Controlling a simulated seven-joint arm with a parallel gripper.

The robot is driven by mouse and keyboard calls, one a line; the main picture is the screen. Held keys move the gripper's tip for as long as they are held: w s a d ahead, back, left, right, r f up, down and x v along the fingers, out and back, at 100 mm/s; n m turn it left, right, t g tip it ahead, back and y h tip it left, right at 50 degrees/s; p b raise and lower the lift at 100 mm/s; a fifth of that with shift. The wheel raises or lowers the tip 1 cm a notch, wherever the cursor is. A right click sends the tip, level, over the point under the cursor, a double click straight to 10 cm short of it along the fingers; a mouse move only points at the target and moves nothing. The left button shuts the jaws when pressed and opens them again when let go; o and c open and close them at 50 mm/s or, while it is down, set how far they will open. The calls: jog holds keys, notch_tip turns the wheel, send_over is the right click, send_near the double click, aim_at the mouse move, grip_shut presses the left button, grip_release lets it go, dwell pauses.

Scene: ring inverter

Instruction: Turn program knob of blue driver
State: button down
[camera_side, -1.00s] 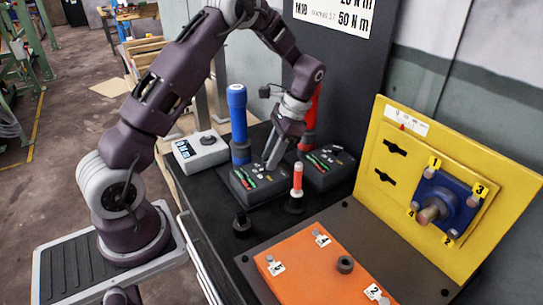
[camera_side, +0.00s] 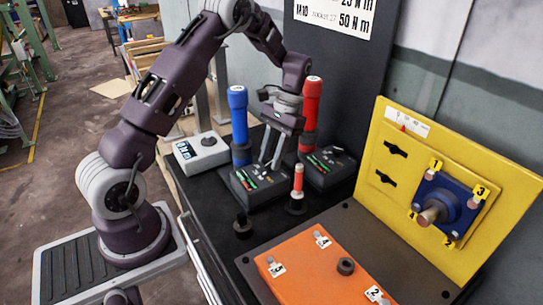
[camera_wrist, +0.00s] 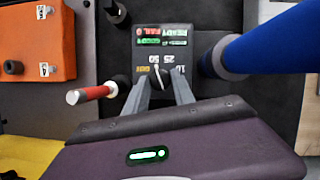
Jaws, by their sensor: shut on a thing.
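The blue driver (camera_side: 238,115) stands upright in its dark controller base (camera_side: 240,190); its blue handle (camera_wrist: 262,48) crosses the upper right of the wrist view. The base's panel (camera_wrist: 165,42) shows lit red and green labels and the numbers 50, 25 and 10 around the program knob (camera_wrist: 157,75). My gripper (camera_side: 269,164) points down at this base, and in the wrist view its two fingers (camera_wrist: 160,88) are closed around the knob, mostly hiding it. A pale pointer line shows there.
A red driver (camera_side: 311,105) in a similar base (camera_side: 340,172) stands just right of my gripper. A small red-and-white screwdriver (camera_side: 297,180) stands upright in front.

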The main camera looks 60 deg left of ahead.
dwell(0.3)
jog(key=c, duration=1.1)
grip_release()
jog(key=shift+o, duration=0.2)
jog(key=v, duration=0.7)
jog(key=s+d+r+t, duration=0.3)
jog(key=s+d+r, duration=0.15)
jog(key=r, duration=0.45)
jog(key=s+d+r+m+t+y, duration=0.1)
jog(key=s+d+r+t, duration=0.1)
jog(key=s+d+r, duration=0.3)
jog(key=s+d+r+m+t, duration=0.1)
jog(key=s+d+r+t, duration=0.15)
jog(key=s, duration=0.35)
jog(key=s+d+f+t, duration=0.2)
jog(key=s+d+f, duration=0.1)
jog(key=s, duration=0.5)
jog(key=shift+s+d+f, duration=0.15)
jog(key=shift+d+f, duration=0.1)
jog(key=shift+d, duration=0.05)
